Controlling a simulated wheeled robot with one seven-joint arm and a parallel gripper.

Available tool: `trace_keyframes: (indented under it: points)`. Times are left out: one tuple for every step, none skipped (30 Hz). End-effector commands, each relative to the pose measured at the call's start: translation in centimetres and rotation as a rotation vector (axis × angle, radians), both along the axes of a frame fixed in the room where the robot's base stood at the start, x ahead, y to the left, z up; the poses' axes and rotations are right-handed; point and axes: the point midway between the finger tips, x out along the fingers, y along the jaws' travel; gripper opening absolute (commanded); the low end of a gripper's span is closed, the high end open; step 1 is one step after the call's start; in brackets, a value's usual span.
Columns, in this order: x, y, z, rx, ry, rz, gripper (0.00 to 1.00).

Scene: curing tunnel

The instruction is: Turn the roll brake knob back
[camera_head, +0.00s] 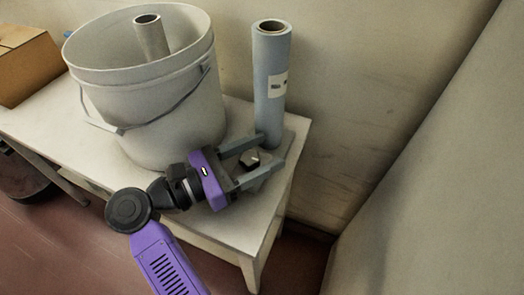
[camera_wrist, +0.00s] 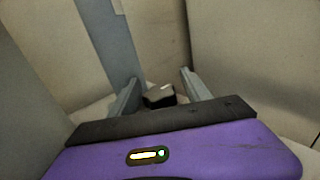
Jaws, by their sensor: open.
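The roll brake knob (camera_head: 250,159) is a small dark knob with a light mark on top, at the foot of an upright grey-blue roll (camera_head: 270,85) near the table's right end. My gripper (camera_head: 271,152) is open, with one grey finger on each side of the knob. In the wrist view the knob (camera_wrist: 159,95) shows between the two open fingers (camera_wrist: 159,78), with gaps visible on both sides. I cannot tell how far the knob is turned. The roll also shows in the wrist view (camera_wrist: 108,40), behind the left finger.
A large grey bucket (camera_head: 150,100) with a tube (camera_head: 151,38) in it stands left of my gripper. A cardboard box (camera_head: 25,62) sits at the far left. The white table (camera_head: 262,215) ends just right of the knob. A wall (camera_head: 340,110) is close behind.

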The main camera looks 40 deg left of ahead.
Motion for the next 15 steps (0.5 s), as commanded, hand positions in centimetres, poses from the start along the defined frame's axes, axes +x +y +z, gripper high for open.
trace_keyframes:
  points:
    - [-0.5,0.3,0.0,0.000,0.000,0.002,0.56]
    - [-0.8,0.4,0.0,0.000,0.000,0.003,0.56]
    - [-1.4,0.7,0.0,0.000,-0.001,0.004,0.56]
    - [-1.8,0.9,0.0,0.000,-0.001,0.004,0.56]
    - [-2.3,1.1,0.0,0.000,-0.001,0.005,0.56]
    - [-3.0,1.4,0.0,0.000,0.000,0.004,0.56]
    - [-3.4,1.6,0.0,0.000,0.000,0.004,0.56]
    - [-3.9,1.8,0.0,0.000,0.000,0.005,0.56]
    - [-4.4,2.0,0.0,0.000,0.000,0.004,0.56]
    - [-4.9,2.2,0.0,0.000,0.000,0.003,0.56]
    - [-5.2,2.4,0.0,0.000,0.000,0.003,0.56]
    - [-5.6,2.5,0.0,0.000,0.000,0.003,0.56]
    - [-5.9,2.6,0.0,-0.001,0.000,0.002,0.56]
    - [-6.2,2.7,0.0,-0.001,0.000,0.001,0.56]
    - [-6.5,2.8,-0.1,-0.001,0.000,0.001,0.56]
